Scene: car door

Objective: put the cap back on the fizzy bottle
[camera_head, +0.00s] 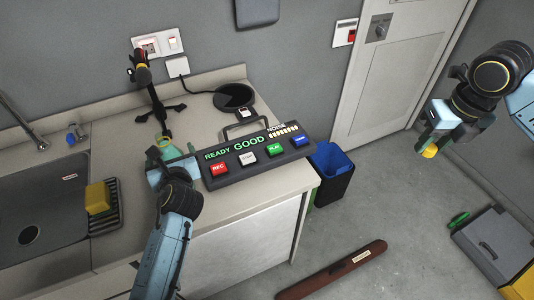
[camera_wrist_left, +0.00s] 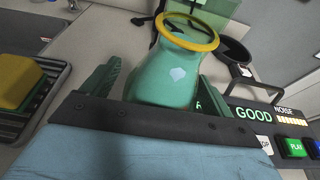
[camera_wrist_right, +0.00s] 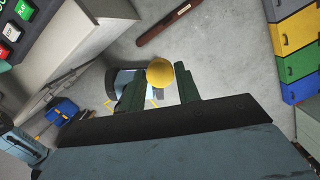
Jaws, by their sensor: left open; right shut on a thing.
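The fizzy bottle is green with a yellow ring around its open mouth; it stands on the counter in the head view (camera_head: 165,148), partly hidden by my left gripper. In the left wrist view the bottle (camera_wrist_left: 172,75) is between the fingers of my left gripper (camera_wrist_left: 158,88), which are open with a gap on each side. My left gripper also shows in the head view (camera_head: 170,165). My right gripper (camera_head: 436,138) is shut on the yellow cap (camera_head: 430,151), in the air over the floor, far right of the bottle. The cap (camera_wrist_right: 160,72) sits between the right fingertips.
A dark panel (camera_head: 225,178) with coloured buttons and a lit "READY GOOD" display stands right of the bottle. A black stand (camera_head: 160,105) is behind it. The sink (camera_head: 40,205) and yellow sponge (camera_head: 97,198) are at left. A blue bin (camera_head: 332,172) stands beside the counter.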

